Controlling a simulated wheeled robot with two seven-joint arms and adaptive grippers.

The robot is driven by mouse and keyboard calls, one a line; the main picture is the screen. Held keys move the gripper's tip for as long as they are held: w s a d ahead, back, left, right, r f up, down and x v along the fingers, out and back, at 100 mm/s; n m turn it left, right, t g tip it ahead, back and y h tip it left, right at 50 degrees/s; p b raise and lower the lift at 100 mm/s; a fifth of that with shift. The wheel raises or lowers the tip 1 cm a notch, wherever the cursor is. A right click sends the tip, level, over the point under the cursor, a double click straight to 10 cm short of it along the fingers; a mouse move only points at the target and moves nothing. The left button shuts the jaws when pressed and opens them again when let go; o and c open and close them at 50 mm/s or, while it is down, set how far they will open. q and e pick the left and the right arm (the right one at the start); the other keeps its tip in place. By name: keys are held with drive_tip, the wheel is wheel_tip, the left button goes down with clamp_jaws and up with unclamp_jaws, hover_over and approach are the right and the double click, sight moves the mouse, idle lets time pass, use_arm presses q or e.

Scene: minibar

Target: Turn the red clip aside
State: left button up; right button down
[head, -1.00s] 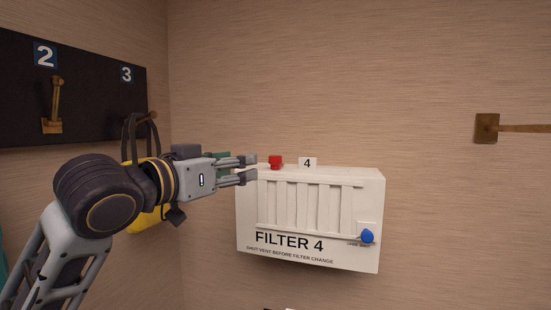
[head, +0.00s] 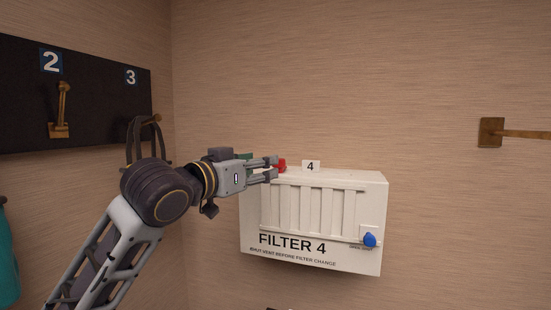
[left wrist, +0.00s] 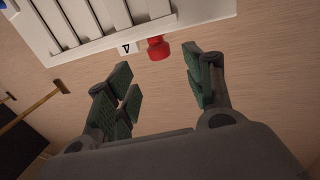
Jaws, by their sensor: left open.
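The red clip (head: 281,166) sits on the top edge of the white filter box (head: 312,255) marked FILTER 4, near its left end. My left gripper (head: 275,168) is at the top left of the box, with its fingertips right by the clip and partly hiding it. In the left wrist view the clip (left wrist: 158,48) lies just past the fingertips, between the lines of the two open fingers (left wrist: 163,82). I cannot tell whether a finger touches it. My right gripper is not in view.
A small tag marked 4 (head: 310,166) stands on the box top, right of the clip. A blue knob (head: 370,240) is at the box's lower right. A dark board (head: 90,100) with hooks hangs at left. A wooden peg (head: 492,132) is on the right wall.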

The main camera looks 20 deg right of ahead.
sight(281, 164)
use_arm(q)
drive_tip(key=p+x, duration=0.2)
drive_tip(key=x, duration=0.5)
drive_tip(key=shift+w+d+r, duration=0.1)
drive_tip(key=shift+d, duration=0.05)
drive_tip(key=c, duration=1)
